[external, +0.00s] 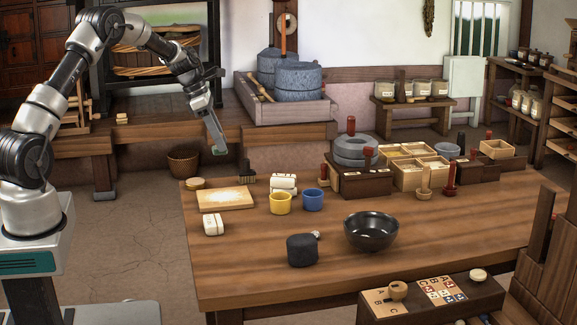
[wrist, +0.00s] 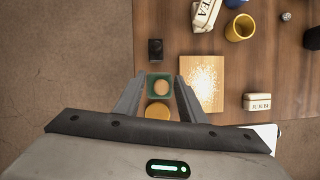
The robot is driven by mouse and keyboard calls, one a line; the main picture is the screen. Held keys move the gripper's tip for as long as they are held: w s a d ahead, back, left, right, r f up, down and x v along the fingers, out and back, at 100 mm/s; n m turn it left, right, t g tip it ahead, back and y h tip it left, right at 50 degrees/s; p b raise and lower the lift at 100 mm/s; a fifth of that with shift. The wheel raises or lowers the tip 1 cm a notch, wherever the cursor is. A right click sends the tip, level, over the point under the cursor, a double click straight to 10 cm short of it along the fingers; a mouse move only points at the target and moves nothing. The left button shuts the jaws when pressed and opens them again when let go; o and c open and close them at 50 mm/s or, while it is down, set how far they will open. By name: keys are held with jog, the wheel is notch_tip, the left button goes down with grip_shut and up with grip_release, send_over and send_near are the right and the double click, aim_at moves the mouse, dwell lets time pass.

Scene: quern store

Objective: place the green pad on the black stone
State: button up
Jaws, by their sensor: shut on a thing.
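The green pad (wrist: 151,93) is held between the two fingers of my gripper (wrist: 160,94) in the wrist view. A round tan patch shows in its middle; I cannot tell whether it is part of the pad. The black stone (external: 301,249) is a dark, rounded lump on the front middle of the table, well to the right of and nearer than my gripper. It is cut off at the right edge of the wrist view (wrist: 313,38).
A black bowl (external: 371,231) stands right of the stone, and a small silvery ball (external: 317,235) is close beside it. Yellow (external: 280,203) and blue (external: 313,200) cups, a floured board (external: 225,199) and a white box (external: 213,225) lie between. The front left tabletop is clear.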

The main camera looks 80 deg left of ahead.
jog(key=w+d+r+m, duration=0.2)
jog(key=w+d, duration=0.5)
jog(key=d, duration=0.4)
notch_tip(320, 180, up, 4)
jog(key=m+g+h, duration=0.2)
jog(key=m+h, duration=0.1)
jog(key=m, duration=0.4)
send_over(310, 240)
jog(key=s+a, duration=0.1)
jog(key=a, duration=0.1)
notch_tip(310, 240, down, 9)
jog(key=shift+s+d+f+b, duration=0.1)
jog(key=shift+b, duration=0.8)
jog(key=shift+f, duration=0.15)
jog(key=o, duration=1)
